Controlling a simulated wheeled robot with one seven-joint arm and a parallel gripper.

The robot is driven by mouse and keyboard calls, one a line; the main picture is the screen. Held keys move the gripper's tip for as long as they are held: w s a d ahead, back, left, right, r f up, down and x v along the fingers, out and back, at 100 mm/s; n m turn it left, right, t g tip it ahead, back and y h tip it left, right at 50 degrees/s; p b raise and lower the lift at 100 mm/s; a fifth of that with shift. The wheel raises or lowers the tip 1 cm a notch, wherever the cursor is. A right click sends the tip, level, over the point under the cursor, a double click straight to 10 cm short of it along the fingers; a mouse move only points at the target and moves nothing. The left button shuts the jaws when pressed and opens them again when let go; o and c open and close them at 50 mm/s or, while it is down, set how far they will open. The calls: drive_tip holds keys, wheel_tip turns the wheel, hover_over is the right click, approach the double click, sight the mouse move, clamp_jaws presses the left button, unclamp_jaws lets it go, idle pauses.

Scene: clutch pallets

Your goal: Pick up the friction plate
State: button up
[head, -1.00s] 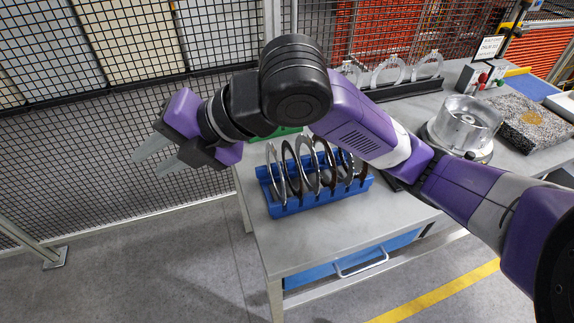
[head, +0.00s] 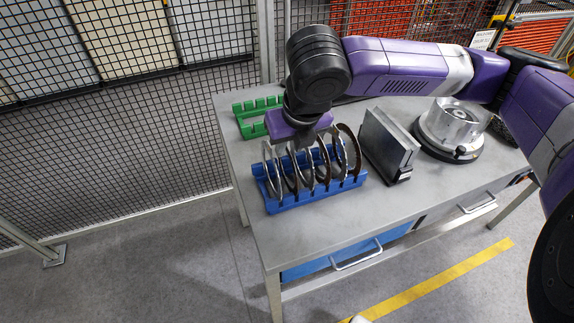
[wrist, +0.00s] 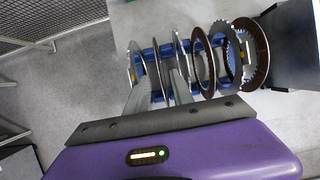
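A blue rack (head: 300,197) on the table holds several upright ring plates, some silver and some dark brown. A brown friction plate (head: 349,150) stands near its right end. In the wrist view, brown plates stand to the right of the fingers, one nearer (wrist: 206,62) and one at the far right (wrist: 263,55). My gripper (head: 298,152) points down over the left-middle part of the rack. Its fingers (wrist: 159,80) are apart, with a thin edge-on plate (wrist: 157,62) showing between them. I cannot tell whether they touch it. The fingertips are partly hidden in the head view.
A green rack (head: 250,117) stands behind, toward the back left. A grey metal block fixture (head: 388,145) stands right of the blue rack. A round clear-and-metal housing (head: 455,125) is farther right. The table front is clear. Mesh fencing (head: 130,130) runs behind and left.

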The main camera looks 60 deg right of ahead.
sight(288, 148)
drive_tip(key=x, duration=0.4)
drive_tip(key=shift+w+d, duration=0.15)
drive_tip(key=shift+w, duration=0.05)
drive_tip(key=shift+c, duration=0.5)
clamp_jaws()
idle(0.8)
